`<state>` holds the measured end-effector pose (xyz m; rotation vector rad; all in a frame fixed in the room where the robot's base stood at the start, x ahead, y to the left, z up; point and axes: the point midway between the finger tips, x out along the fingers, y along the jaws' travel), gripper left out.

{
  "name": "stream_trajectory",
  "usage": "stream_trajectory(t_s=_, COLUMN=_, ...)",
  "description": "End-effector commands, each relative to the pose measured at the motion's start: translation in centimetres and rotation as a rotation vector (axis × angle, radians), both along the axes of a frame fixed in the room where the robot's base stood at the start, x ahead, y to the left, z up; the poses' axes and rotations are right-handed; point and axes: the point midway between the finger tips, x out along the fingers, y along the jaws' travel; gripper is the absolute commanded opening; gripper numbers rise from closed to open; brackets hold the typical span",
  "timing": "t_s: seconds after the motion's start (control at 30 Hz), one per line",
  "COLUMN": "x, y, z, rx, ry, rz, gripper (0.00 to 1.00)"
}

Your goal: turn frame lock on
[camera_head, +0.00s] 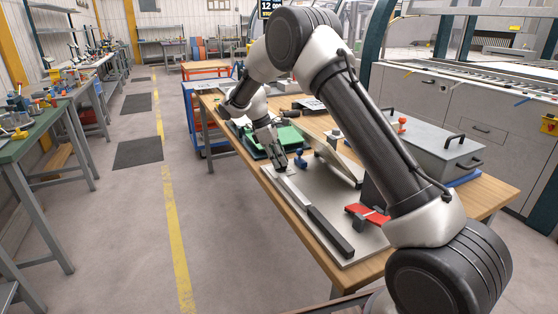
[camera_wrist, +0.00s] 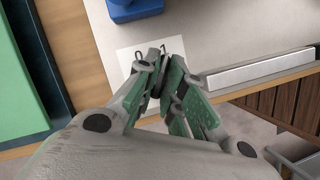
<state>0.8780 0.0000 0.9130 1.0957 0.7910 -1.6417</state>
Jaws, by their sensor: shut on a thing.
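My gripper (camera_head: 282,167) is over the far left corner of a grey metal plate (camera_head: 315,185) on the wooden bench. In the wrist view its green-grey fingers (camera_wrist: 162,62) are closed together on a small dark part over a white square (camera_wrist: 126,60) on the plate. The fingers hide most of that part.
A bar with a light end (camera_head: 291,193) and dark end (camera_head: 331,231) lies along the plate's left edge. A red clamp-like part (camera_head: 368,213) and a grey box (camera_head: 435,147) with handles are to the right. A green piece (camera_head: 288,138) lies behind. The left aisle is clear.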

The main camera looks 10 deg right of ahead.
Motion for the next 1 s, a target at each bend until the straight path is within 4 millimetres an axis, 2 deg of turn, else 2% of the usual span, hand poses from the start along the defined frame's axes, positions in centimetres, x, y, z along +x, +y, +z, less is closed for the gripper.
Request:
stream_trajectory(t_s=0.5, x=0.07, y=-0.01, z=0.07, rx=0.0, ry=-0.003, rz=-0.023, gripper=0.0)
stream_trajectory(t_s=0.53, x=0.07, y=-0.01, z=0.07, rx=0.0, ry=-0.003, rz=-0.023, gripper=0.12)
stream_trajectory(t_s=0.63, x=0.06, y=-0.01, z=0.06, rx=0.0, ry=-0.003, rz=-0.022, gripper=0.31)
stream_trajectory(t_s=1.0, x=0.11, y=0.13, z=0.32, rx=0.0, ry=-0.002, rz=-0.021, gripper=0.32)
